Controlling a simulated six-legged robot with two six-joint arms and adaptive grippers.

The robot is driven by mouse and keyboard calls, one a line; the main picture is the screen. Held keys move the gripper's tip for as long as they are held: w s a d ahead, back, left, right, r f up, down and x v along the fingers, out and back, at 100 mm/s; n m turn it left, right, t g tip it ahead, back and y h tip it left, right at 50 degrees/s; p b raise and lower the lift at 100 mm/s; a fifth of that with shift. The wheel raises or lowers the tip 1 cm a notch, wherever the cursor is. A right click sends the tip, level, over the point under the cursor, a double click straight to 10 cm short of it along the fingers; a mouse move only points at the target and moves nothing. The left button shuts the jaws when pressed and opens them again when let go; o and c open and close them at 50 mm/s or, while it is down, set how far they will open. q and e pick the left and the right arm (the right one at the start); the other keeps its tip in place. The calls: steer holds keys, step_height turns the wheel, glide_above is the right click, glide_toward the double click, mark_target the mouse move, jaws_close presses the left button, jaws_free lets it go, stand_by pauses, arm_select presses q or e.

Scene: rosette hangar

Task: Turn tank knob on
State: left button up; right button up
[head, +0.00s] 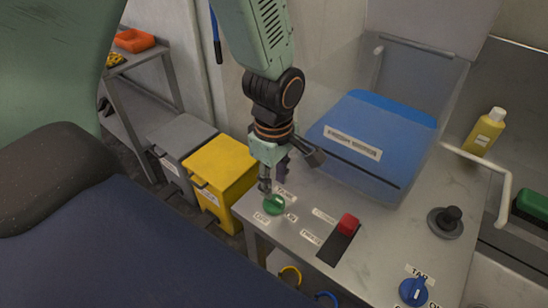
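A round green knob (274,204) sits on the near left part of the grey metal counter, with small white labels around it. The label above it seems to read TANK, and the one at its lower right seems to read ON. My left gripper (287,177) comes down from the top of the head view and is just above the knob. Its fingers are spread, one hanging close over the knob and one out to the right. I cannot tell whether the near finger touches the knob. My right gripper is not in view.
A red lever (348,224) in a dark slot, a blue knob (413,291) labelled TAP and a black knob (451,216) are on the counter. A blue-lidded box (374,125) stands behind. Yellow (222,166) and grey (181,139) bins stand left of the counter.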

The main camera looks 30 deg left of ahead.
mark_target(274, 198)
arm_select(q)
step_height(274, 198, up, 8)
steer(key=shift+f, duration=0.2)
steer(key=shift+f, duration=0.1)
stand_by(0.6)
